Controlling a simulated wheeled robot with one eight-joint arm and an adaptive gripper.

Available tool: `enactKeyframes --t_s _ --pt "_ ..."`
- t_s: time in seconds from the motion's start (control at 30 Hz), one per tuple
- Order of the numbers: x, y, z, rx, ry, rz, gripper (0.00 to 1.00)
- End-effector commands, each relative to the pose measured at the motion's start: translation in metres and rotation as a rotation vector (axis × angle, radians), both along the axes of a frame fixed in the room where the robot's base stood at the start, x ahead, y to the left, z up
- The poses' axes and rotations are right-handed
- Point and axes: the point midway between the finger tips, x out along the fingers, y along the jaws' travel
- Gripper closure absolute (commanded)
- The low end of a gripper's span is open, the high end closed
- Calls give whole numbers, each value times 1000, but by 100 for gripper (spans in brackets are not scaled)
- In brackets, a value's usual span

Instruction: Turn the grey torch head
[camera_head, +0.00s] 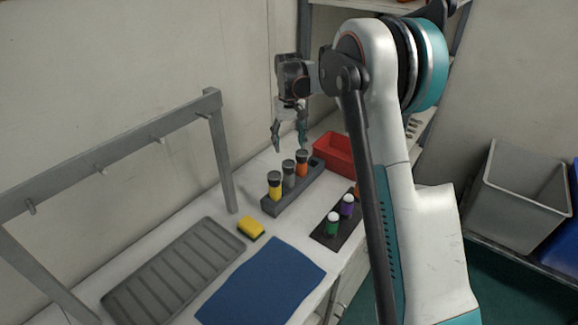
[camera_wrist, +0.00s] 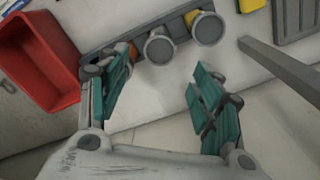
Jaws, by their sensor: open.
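The grey torch (camera_head: 289,174) stands upright in a dark grey rack (camera_head: 282,204), between a yellow torch (camera_head: 274,187) and an orange torch (camera_head: 302,165). Its round grey head shows in the wrist view (camera_wrist: 159,48), between the yellow torch's head (camera_wrist: 208,28) and the orange torch (camera_wrist: 132,50), which is partly hidden by a finger. My gripper (camera_head: 289,138) is open and empty above the rack, apart from the torches. In the wrist view my two fingers (camera_wrist: 162,80) are spread, with the grey head just beyond and between their tips.
A red bin (camera_head: 334,154) stands behind the rack. A yellow sponge (camera_head: 251,228), a blue mat (camera_head: 262,281) and a ribbed grey mat (camera_head: 175,272) lie in front. A grey rail frame (camera_head: 219,150) stands at left.

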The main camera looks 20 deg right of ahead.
Motion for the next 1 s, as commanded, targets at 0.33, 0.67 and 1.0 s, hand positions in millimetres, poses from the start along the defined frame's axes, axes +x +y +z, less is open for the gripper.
enactKeyframes --t_s 0.33,0.67,1.0 --pt "0 0 -70 0 0 -1 40" --pt "0 0 -103 0 0 -2 40" --pt "0 0 -105 0 0 -2 45"
